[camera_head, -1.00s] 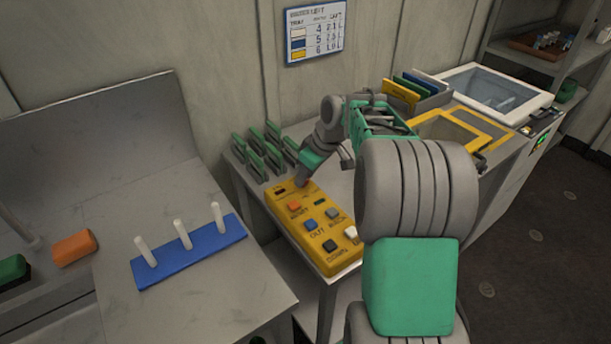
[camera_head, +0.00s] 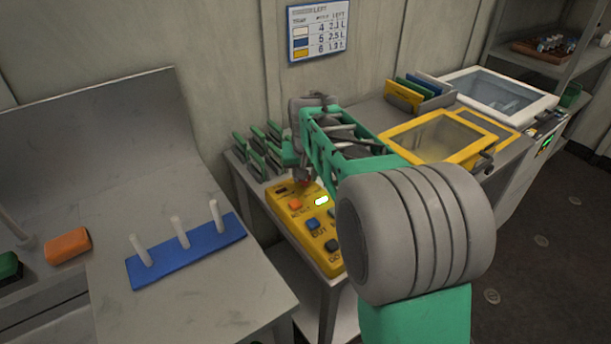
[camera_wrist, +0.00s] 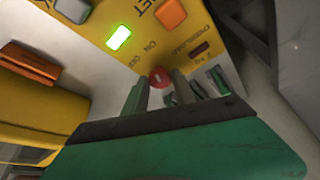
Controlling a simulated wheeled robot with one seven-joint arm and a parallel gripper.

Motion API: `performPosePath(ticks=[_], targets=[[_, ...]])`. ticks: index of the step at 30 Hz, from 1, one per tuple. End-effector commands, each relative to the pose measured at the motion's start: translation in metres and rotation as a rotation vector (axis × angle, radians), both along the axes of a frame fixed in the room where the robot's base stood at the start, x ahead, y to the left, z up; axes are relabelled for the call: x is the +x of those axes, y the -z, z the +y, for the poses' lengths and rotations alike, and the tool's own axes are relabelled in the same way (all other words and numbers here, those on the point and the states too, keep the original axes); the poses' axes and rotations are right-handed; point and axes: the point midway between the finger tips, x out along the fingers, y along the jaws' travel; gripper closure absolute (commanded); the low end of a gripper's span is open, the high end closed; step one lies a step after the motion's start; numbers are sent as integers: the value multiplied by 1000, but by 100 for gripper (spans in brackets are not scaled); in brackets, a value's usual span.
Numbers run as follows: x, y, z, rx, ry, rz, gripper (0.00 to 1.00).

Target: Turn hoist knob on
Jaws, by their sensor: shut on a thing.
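The yellow hoist control panel (camera_head: 333,262) lies on the bench, with labelled buttons. The hoist knob (camera_wrist: 158,76) is a small red round knob by the ON and OFF marks in the wrist view. It shows as a sliver of red in the head view, mostly hidden by my gripper (camera_head: 303,174). In the wrist view my gripper (camera_wrist: 162,90) is shut on the knob, a finger on either side. A small indicator light (camera_wrist: 119,37) near the ON mark glows bright green; it also shows lit in the head view (camera_head: 321,201).
Several green upright pieces (camera_head: 262,150) stand just behind the panel. A yellow-framed box (camera_head: 440,135) is to the right. A blue peg rack (camera_head: 187,251) is on the left table.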

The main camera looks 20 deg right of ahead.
Motion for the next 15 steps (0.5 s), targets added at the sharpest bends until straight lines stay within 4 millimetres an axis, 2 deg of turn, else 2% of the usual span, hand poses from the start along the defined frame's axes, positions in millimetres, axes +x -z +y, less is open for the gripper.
performPosePath(ticks=[6,15], targets=[[1,0,2,-1,103,0,100],[1,-1,1,0,158,0,100]])
